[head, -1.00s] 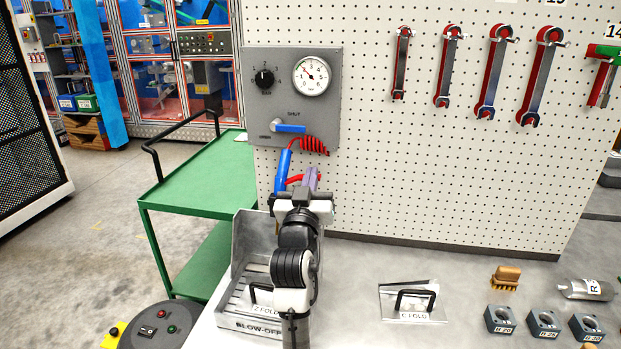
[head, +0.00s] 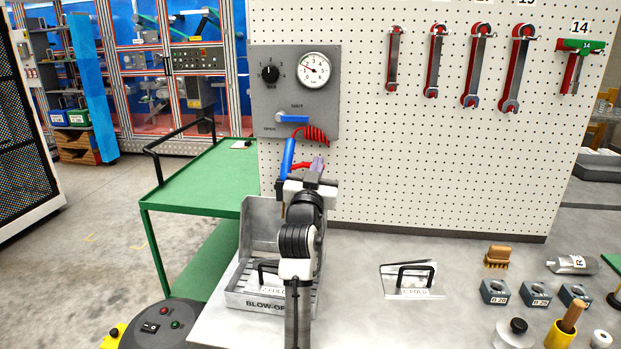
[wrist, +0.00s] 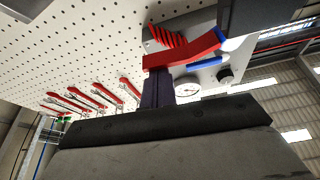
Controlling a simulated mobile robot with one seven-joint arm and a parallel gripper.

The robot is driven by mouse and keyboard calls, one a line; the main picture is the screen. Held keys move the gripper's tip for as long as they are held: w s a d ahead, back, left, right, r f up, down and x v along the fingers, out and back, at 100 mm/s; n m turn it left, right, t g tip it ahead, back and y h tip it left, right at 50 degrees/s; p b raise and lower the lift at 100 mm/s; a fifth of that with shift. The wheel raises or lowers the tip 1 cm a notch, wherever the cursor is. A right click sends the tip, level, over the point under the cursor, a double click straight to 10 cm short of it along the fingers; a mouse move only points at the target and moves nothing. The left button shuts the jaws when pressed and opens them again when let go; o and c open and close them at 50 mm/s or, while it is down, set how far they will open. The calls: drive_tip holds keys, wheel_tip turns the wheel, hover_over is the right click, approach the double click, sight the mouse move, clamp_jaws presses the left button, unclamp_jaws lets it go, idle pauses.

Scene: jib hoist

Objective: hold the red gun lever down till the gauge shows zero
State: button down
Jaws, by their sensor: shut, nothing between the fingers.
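The blue blow-off gun (head: 287,160) hangs upright in front of the grey panel (head: 262,100), with its red lever (head: 302,165) on its right side. My gripper (head: 318,164) is shut, its fingertips beside the lever with nothing between them. In the wrist view the shut fingers (wrist: 158,88) meet the end of the red lever (wrist: 190,48), seemingly touching it; how far it is pressed I cannot tell. The round white gauge (head: 315,69) has its needle toward the upper left, apparently off zero; the exact reading is too small. It also shows in the wrist view (wrist: 188,91).
A blue valve handle (head: 293,118) and black knob (head: 270,73) are on the panel. A coiled red hose (head: 313,135) hangs below. The grey blow-off tray (head: 248,212) stands beneath my arm. Wrenches (head: 477,65) hang at right. A green cart (head: 195,185) stands left.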

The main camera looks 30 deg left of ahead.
drive_tip(key=shift+w+f+b, duration=0.1)
drive_tip(key=shift+f+b, duration=0.4)
drive_tip(key=shift+b, duration=0.05)
idle(2.3)
drive_tip(key=shift+r, duration=0.1)
drive_tip(key=s+d+b, duration=0.1)
drive_tip(key=s+d, duration=0.2)
drive_tip(key=s, duration=0.6)
drive_tip(key=shift+r, duration=0.4)
drive_tip(key=shift+d, duration=0.1)
